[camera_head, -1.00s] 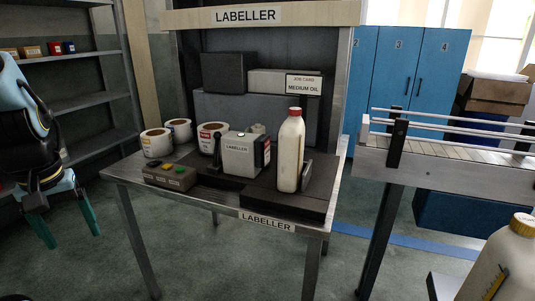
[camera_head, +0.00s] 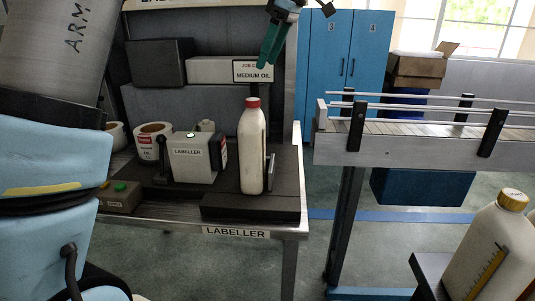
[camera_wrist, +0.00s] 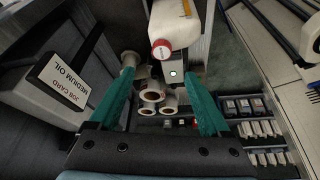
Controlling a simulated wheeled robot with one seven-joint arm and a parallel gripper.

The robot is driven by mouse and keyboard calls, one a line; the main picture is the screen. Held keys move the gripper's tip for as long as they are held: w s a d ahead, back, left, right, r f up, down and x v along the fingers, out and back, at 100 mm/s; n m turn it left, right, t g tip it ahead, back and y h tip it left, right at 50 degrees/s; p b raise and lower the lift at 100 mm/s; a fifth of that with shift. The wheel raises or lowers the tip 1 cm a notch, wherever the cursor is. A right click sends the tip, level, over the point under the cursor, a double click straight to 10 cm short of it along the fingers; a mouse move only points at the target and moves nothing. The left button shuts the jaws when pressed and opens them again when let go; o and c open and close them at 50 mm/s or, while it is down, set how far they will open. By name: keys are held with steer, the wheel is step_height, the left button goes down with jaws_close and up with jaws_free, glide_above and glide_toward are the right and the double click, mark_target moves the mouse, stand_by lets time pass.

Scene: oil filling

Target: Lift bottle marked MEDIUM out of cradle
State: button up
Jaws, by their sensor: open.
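A white bottle with a red cap (camera_head: 252,146) stands upright in the cradle (camera_head: 268,176) on the dark base of the labeller. In the wrist view the bottle (camera_wrist: 175,28) lies beyond and between my fingertips, not touched by them. A job card sign reading MEDIUM OIL (camera_head: 253,72) stands behind it; the sign (camera_wrist: 67,82) is at the left of the wrist view. No MEDIUM marking is readable on the bottle itself. My gripper (camera_head: 268,45) is above the bottle, with green fingers pointing down. In the wrist view its fingers (camera_wrist: 160,100) are apart and empty.
The labeller unit (camera_head: 193,157) stands just left of the bottle, with label rolls (camera_head: 152,142) and a button box (camera_head: 119,195) further left. A railed conveyor (camera_head: 420,142) runs at the right. A large gold-capped bottle (camera_head: 490,250) stands at the lower right.

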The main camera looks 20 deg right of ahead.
glide_above(253, 99)
steer(key=s+d, duration=0.2)
step_height(253, 99, down, 5)
steer(key=shift+w+r, duration=0.1)
steer(key=shift+w, duration=0.05)
steer(key=shift+p+x, duration=0.9)
steer(key=shift+x, duration=1.8)
steer(key=shift+c, duration=0.4)
jaws_close()
steer(key=shift+r, duration=0.1)
